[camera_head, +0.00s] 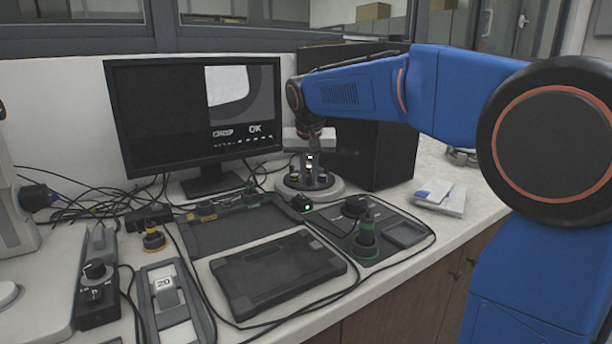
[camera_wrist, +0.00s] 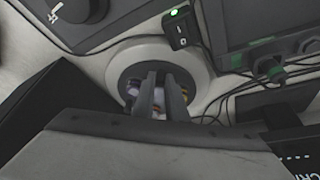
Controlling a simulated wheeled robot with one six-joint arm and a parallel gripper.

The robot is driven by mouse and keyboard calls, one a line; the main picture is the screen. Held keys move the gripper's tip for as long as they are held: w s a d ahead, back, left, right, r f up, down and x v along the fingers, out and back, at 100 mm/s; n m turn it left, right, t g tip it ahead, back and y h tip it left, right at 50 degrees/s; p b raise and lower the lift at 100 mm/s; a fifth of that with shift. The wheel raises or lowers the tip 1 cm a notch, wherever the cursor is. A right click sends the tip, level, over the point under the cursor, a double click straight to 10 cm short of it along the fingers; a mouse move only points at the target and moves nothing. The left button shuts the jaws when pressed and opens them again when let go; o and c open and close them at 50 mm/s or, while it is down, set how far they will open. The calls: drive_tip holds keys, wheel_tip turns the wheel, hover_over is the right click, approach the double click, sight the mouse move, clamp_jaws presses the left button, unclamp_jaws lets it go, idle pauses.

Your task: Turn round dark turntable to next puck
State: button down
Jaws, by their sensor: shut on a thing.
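The round dark turntable (camera_head: 291,182) sits on a pale round base (camera_head: 330,190) behind the dark mats and right of the monitor's foot. Small pucks (camera_head: 322,178) stand on it. My gripper (camera_head: 309,165) points down over the turntable. In the wrist view, the turntable (camera_wrist: 125,79) shows inside its pale ring, with my gripper's two dark fingers (camera_wrist: 160,95) in front of it. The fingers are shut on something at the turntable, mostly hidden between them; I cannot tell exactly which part. Small light and orange bits show beside the fingers.
The monitor (camera_head: 195,110) stands left of the turntable, and a black box (camera_head: 375,155) stands close on its right. A small black switch box with a green light (camera_head: 302,203) and cables lie in front. A dark tablet-like case (camera_head: 277,272) lies nearer.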

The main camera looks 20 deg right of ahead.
sight(325, 179)
drive_tip(key=shift+s+d+n+y, duration=0.1)
drive_tip(key=shift+d+n+y, duration=0.2)
drive_tip(key=shift+d+n, duration=0.45)
drive_tip(key=shift+s+d+n+y, duration=0.1)
drive_tip(key=shift+d+n+y, duration=0.25)
drive_tip(key=shift+n, duration=0.6)
drive_tip(key=shift+w+d+n+y, duration=0.15)
drive_tip(key=shift+d+n+y, duration=0.2)
drive_tip(key=shift+d+n, duration=0.35)
drive_tip(key=shift+w+d+n+y, duration=0.1)
drive_tip(key=shift+d+n+y, duration=0.25)
drive_tip(key=shift+n, duration=0.65)
drive_tip(key=shift+w+d+n+y, duration=0.25)
drive_tip(key=shift+d+n, duration=0.15)
drive_tip(key=shift+n, duration=0.3)
drive_tip(key=shift+w+d+n+y, duration=0.2)
drive_tip(key=shift+d+n, duration=0.2)
drive_tip(key=shift+n, duration=0.3)
drive_tip(key=shift+w+d+n+g+y, duration=0.3)
drive_tip(key=shift+d+n+g, duration=0.2)
drive_tip(key=shift+n, duration=0.6)
drive_tip(key=shift+w, duration=0.1)
drive_tip(key=c, duration=1.8)
unclamp_jaws()
drive_tip(key=shift+o, duration=0.2)
drive_tip(key=shift+r, duration=0.1)
wheel_tip(325, 179, up, 10)
